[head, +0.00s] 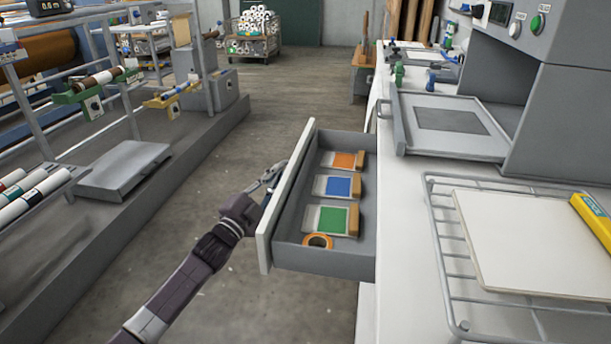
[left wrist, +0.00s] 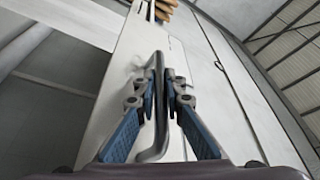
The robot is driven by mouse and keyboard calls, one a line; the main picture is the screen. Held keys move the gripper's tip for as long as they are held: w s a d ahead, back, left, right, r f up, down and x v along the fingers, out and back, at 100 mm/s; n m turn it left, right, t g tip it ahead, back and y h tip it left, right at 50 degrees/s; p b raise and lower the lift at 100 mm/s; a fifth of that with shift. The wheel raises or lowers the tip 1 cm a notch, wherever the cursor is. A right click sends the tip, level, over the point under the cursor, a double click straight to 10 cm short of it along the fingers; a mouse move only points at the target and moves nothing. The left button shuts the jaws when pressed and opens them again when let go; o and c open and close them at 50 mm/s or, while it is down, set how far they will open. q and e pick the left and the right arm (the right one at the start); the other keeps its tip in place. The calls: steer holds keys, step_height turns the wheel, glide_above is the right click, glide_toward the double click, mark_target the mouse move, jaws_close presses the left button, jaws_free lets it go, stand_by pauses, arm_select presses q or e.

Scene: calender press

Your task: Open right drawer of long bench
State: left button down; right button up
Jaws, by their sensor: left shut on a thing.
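The right drawer (head: 340,262) stands pulled out from the long bench (head: 405,240). Its white front panel (head: 285,205) faces left, toward my left arm. Inside lie orange, blue and green swatch cards and an orange ring (head: 318,241). My left gripper (head: 272,178) is at the outer side of the front panel, partly hidden behind it. In the left wrist view the two blue-padded fingers (left wrist: 162,95) are closed around a grey bar handle (left wrist: 155,150) on the white panel. My right gripper is in neither view.
A wire rack (head: 450,262) with a pale board (head: 530,240) lies on the bench top. A grey press (head: 560,110) with a tray (head: 450,125) stands farther back. Roll racks on a grey plinth (head: 150,200) line the left. The floor between (head: 260,125) is clear.

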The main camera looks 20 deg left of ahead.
arm_select(q)
steer(key=s+a, duration=0.1)
steer(key=a, duration=0.6)
steer(key=shift+s+a, duration=0.2)
steer(key=shift+s, duration=0.05)
steer(key=c, duration=2)
jaws_free()
steer(key=v, duration=1.2)
steer(key=shift+f, duration=0.1)
